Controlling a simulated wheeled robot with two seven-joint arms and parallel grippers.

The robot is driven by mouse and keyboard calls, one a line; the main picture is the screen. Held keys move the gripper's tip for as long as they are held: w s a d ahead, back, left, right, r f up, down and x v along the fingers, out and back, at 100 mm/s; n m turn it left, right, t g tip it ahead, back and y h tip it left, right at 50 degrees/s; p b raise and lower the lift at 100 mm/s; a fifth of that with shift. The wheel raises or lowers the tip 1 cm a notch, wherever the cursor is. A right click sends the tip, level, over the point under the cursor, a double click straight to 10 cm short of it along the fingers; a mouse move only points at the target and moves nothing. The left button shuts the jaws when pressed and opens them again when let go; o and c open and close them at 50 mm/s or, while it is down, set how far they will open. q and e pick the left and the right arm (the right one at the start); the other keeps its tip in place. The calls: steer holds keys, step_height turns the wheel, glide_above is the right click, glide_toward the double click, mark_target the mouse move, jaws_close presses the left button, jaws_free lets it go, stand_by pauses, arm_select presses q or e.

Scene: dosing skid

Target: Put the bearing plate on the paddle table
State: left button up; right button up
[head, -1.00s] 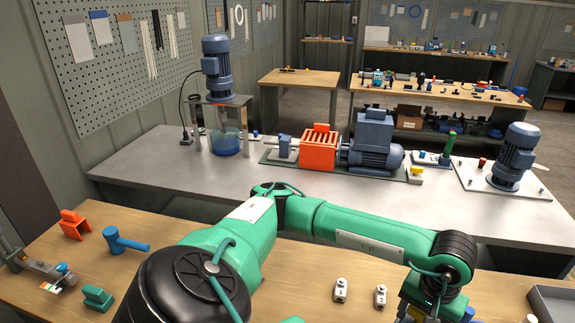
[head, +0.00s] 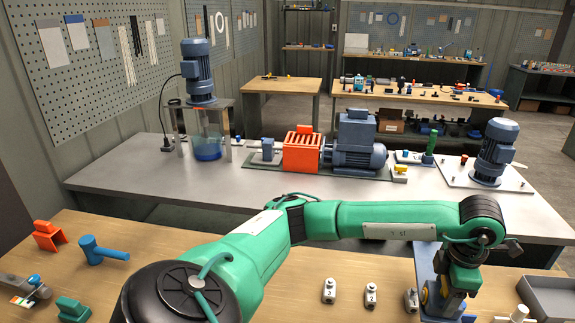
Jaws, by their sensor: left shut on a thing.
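My left gripper (head: 443,298) is at the bottom right, above the wooden bench, pointing down below its black wrist. It is shut on a blue piece (head: 427,268), likely the bearing plate, mostly hidden by the wrist and cut by the lower edge. I cannot tell whether the piece touches the bench. A paddle table is not clearly identifiable. A small metal stand (head: 222,104) with a blue motor on top and a blue vessel beneath stands at the left of the grey bench. My right gripper is not in view.
The grey bench (head: 120,180) also carries an orange guard (head: 302,150), a blue pump motor (head: 355,145) and a motor on a white plate (head: 490,180). The wooden bench holds a blue hammer-shaped part (head: 102,250), an orange bracket (head: 48,236), small grey blocks (head: 329,291) and a grey tray (head: 550,297).

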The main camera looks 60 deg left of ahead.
arm_select(q)
steer(key=n, duration=0.2)
steer(key=w+n, duration=0.1)
steer(key=n, duration=0.1)
steer(key=shift+w+r+b, duration=0.15)
steer(key=shift+b, duration=0.2)
steer(key=n, duration=0.2)
steer(key=w+n, duration=0.1)
steer(key=n, duration=0.1)
steer(key=n+b, duration=0.1)
steer(key=shift+w+a+r+n, duration=0.1)
steer(key=shift+w+r+n, duration=0.2)
steer(key=shift+n, duration=0.1)
steer(key=n, duration=0.2)
steer(key=w+n, duration=0.1)
steer(key=n, duration=0.2)
steer(key=shift+w+a+r+b, duration=0.1)
steer(key=shift+w+r+b, duration=0.1)
steer(key=shift+b, duration=0.2)
steer(key=n, duration=0.4)
steer(key=shift+w+r, duration=0.25)
steer(key=shift+w, duration=0.15)
steer(key=shift+f+p, duration=1.75)
steer(key=shift+f, duration=8.25)
